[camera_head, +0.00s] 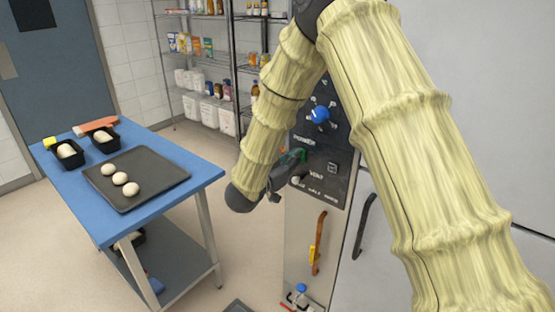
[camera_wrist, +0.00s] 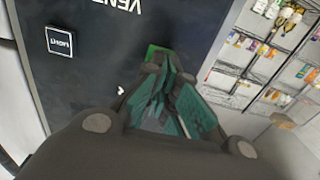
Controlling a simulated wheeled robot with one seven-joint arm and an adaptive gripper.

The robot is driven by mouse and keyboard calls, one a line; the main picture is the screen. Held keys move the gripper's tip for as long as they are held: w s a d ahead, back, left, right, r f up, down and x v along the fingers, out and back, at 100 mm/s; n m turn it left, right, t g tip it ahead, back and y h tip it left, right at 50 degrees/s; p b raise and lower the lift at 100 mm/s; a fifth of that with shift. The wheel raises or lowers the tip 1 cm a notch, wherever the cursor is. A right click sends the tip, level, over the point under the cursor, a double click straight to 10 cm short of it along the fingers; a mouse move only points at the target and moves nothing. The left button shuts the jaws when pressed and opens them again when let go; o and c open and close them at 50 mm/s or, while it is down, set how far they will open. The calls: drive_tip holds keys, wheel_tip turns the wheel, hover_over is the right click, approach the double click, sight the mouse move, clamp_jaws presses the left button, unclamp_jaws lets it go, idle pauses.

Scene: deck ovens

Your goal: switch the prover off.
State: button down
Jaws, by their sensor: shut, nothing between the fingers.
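The dark control panel (camera_head: 322,140) is on the tall unit in the middle of the head view. It carries a blue knob (camera_head: 319,114) and white labels, with the upper small label too small to read surely. A green switch (camera_wrist: 153,51) sits on the panel just behind my fingertips in the wrist view, largely hidden by them. My gripper (camera_head: 298,158) is shut and empty, its fingers reaching the panel's left part. In the wrist view its teal-padded fingertips (camera_wrist: 168,68) are at or very near the green switch; I cannot tell whether they touch.
A square LIGHT button (camera_wrist: 60,42) is beside the VENT label (camera_wrist: 122,5). A blue table (camera_head: 205,177) with a dark dough tray (camera_head: 155,183) stands left. Wire shelves (camera_head: 237,60) are behind. Door handles (camera_head: 318,243) are below the panel. Floor between table and unit is mostly clear.

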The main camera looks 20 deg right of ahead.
drive_tip(key=shift+d+f, duration=0.15)
drive_tip(key=shift+f, duration=0.05)
drive_tip(key=s+a+f+b, duration=0.3)
drive_tip(key=s+a, duration=0.4)
drive_tip(key=a, duration=0.4)
drive_tip(key=shift+s+a+f, duration=0.15)
drive_tip(key=shift+a+f, duration=0.1)
drive_tip(key=shift+f, duration=0.05)
